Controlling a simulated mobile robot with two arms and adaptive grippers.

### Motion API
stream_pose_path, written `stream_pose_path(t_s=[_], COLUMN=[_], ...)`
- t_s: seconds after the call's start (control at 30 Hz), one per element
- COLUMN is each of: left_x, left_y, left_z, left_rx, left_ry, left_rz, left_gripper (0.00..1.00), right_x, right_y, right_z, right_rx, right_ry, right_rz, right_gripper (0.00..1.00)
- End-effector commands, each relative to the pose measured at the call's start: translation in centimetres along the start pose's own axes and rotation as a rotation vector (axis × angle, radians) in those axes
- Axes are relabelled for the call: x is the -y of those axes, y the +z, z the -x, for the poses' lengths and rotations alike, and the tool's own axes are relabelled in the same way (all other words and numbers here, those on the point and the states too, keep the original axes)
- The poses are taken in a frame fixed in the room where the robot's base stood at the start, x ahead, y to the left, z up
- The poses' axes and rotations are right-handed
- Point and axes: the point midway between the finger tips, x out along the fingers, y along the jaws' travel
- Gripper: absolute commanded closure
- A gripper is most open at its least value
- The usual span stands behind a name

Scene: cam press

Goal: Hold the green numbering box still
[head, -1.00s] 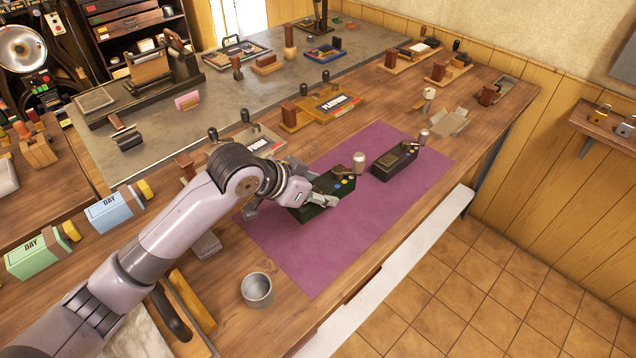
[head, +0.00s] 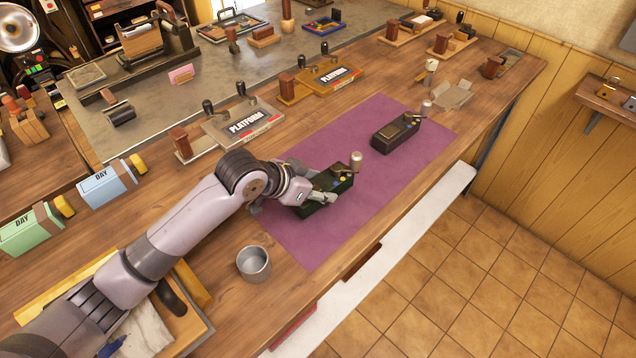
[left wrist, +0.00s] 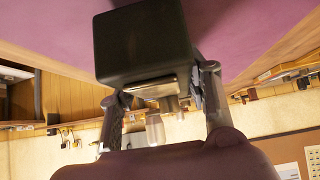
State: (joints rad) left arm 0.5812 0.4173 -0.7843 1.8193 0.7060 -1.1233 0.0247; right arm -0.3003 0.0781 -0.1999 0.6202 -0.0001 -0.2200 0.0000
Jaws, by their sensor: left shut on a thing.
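The green numbering box (head: 314,204) is a dark green, nearly black block with a pale cylindrical knob, over the left part of the purple mat (head: 345,225). My left gripper (head: 322,197) is shut on it from the left, with a finger along its near side. In the left wrist view the box (left wrist: 143,42) appears as a dark block between the fingers (left wrist: 162,90). The fingers and wrist hide part of the box in the head view. Whether its base touches the mat cannot be told. My right gripper is out of view.
A similar dark box (head: 392,136) with a knob stands farther back on the mat. A metal cup (head: 254,264) stands left of the mat's near corner. PLATFORM stands (head: 242,124) line the back. The mat's near right part is clear.

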Motion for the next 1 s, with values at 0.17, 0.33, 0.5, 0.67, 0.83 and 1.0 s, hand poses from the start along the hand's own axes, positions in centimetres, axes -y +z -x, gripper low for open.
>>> stream_pose_path(t_s=[0.17,0.33,0.5,0.67,0.83,1.0], left_x=[-0.2,-0.3,-0.3,-0.2,-0.1,-0.1], left_y=[0.2,0.3,0.6,1.0,1.3,1.6], left_z=[-0.2,-0.2,-0.5,-0.7,-0.9,-1.0], left_rx=[-0.002,-0.001,0.0,0.0,-0.001,-0.001], left_ry=[0.005,0.005,0.006,0.005,0.004,0.003], left_rz=[0.003,0.004,0.004,0.004,0.003,0.003], left_gripper=[1.0,1.0,1.0,1.0,1.0,1.0], right_x=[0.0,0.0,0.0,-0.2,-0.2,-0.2], right_y=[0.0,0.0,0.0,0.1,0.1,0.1], right_z=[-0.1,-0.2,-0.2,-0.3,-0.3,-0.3], right_rx=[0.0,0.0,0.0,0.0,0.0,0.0], right_ry=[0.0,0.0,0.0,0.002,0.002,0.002], right_rz=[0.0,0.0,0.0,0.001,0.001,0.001], right_gripper=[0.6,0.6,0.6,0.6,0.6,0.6])
